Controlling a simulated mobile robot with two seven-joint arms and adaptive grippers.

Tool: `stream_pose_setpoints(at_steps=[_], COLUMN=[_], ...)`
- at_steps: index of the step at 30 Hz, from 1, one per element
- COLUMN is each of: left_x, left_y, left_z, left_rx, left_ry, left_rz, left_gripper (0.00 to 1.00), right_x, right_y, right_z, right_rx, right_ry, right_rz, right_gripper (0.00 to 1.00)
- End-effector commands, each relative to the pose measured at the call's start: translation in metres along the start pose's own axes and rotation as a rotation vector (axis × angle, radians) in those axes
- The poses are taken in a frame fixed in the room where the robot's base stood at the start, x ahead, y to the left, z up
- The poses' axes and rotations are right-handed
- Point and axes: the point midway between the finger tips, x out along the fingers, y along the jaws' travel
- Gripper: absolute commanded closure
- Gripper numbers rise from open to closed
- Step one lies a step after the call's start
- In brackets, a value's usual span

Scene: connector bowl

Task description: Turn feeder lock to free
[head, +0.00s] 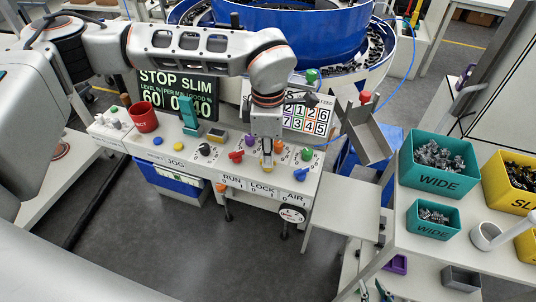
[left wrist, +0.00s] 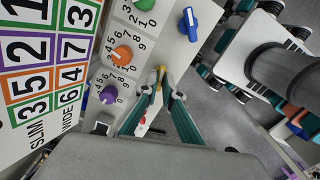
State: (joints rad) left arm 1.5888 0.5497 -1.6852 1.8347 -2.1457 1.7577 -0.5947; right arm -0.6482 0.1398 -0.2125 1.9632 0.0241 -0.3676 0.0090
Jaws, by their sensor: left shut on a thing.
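The feeder lock is a yellow handle (head: 267,163) above the LOCK label (head: 262,190) on the pale control panel, between the RUN and AIR controls. My left gripper (head: 266,150) reaches down onto it from above and is shut on it. In the left wrist view the teal fingers (left wrist: 155,92) close around the yellow handle (left wrist: 161,72); most of it is hidden, and I cannot tell which mark it points to. My right gripper (head: 374,291) shows only as two teal fingertips, apart, at the bottom edge of the head view.
A red knob (head: 236,156) stands left of the lock and a blue knob (head: 300,174) right of it. Purple, orange and green dials sit close behind. A display (head: 178,93) reads STOP SLIM. Teal bins (head: 438,180) stand on the right table.

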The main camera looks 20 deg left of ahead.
Motion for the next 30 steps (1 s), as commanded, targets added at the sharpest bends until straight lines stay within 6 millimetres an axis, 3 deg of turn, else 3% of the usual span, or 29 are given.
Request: stream_pose_setpoints(at_steps=[15,30], left_x=[0.0001,-0.0002], left_y=[-0.0002,-0.0002], left_z=[0.0002,0.0001], left_rx=[-0.407,-0.534], left_ry=[0.000,0.000], left_rz=[0.000,0.000], left_gripper=[1.00,1.00], right_x=[0.0014,0.0018], right_y=[-0.0007,-0.0010], right_z=[0.0037,0.0056], right_rx=[0.000,0.000], right_ry=[-0.003,-0.005], right_rz=[-0.001,-0.001], right_gripper=[0.76,0.76])
